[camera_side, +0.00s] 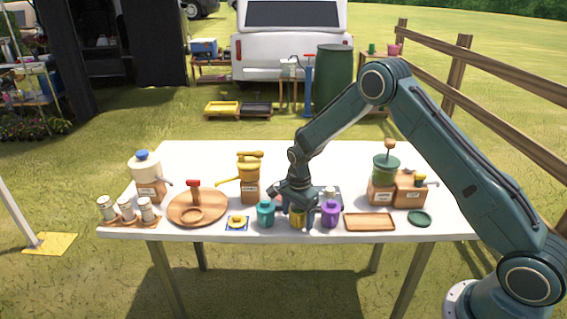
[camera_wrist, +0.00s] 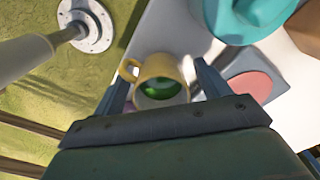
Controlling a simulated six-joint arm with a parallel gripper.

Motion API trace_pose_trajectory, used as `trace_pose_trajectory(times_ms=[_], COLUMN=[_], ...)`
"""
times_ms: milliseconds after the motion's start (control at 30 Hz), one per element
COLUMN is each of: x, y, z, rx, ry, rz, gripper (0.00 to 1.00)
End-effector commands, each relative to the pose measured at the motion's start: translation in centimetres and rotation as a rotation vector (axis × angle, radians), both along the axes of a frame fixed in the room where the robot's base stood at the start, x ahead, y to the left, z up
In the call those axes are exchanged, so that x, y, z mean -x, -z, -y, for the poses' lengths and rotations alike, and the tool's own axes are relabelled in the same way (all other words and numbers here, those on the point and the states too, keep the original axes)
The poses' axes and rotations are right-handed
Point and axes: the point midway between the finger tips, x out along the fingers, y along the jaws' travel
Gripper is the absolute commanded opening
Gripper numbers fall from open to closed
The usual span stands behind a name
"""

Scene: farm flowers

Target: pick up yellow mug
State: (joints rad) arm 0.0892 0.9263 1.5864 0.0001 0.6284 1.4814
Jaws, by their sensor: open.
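The yellow mug (camera_side: 298,221) stands at the front middle of the white table, partly hidden by my gripper (camera_side: 297,208) above and around it. In the wrist view the yellow mug (camera_wrist: 159,73) shows with a green inside and its handle toward the upper left. My open gripper (camera_wrist: 163,84) has one finger on each side of the mug. I cannot tell whether the fingers touch it.
A teal mug (camera_side: 265,213) stands close on the left and a purple mug (camera_side: 330,213) close on the right. A wooden tray (camera_side: 370,222) lies farther right. A round wooden board (camera_side: 180,213) lies at left.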

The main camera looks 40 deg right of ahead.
Motion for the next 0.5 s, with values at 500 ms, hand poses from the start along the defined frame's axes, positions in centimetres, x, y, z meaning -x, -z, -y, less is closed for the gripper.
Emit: trace_pose_trajectory(times_ms=[500], x=[0.00], y=[0.01], z=[-0.01], rx=[0.000], ry=[0.000], rz=[0.000], gripper=[0.65])
